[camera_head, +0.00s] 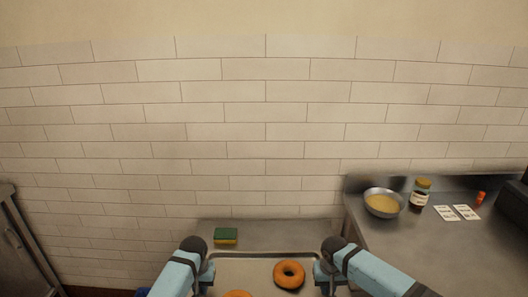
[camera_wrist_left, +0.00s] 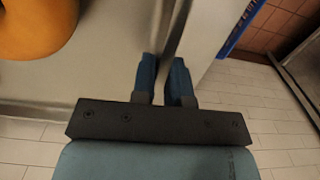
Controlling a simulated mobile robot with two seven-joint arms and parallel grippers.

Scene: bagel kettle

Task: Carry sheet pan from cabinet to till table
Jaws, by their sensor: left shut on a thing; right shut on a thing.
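The sheet pan (camera_head: 235,272) is a grey metal tray at the bottom middle of the head view, its near part cut off by the frame. An orange-brown bagel (camera_head: 289,274) lies on it, and a second bagel (camera_head: 238,294) shows at the lower edge. My left gripper (camera_head: 207,275) is shut on the pan's left rim; in the left wrist view its fingers (camera_wrist_left: 163,80) straddle the rim. My right gripper (camera_head: 324,275) is shut on the right rim. The till table (camera_head: 440,245) is the steel counter at the right.
A steel surface (camera_head: 285,234) with a green-and-yellow sponge (camera_head: 226,236) lies behind the pan. On the till table stand a bowl (camera_head: 383,203), a jar (camera_head: 421,192), cards (camera_head: 456,212), a small red item (camera_head: 480,197) and a dark till (camera_head: 514,206). A metal unit (camera_head: 20,245) stands far left.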

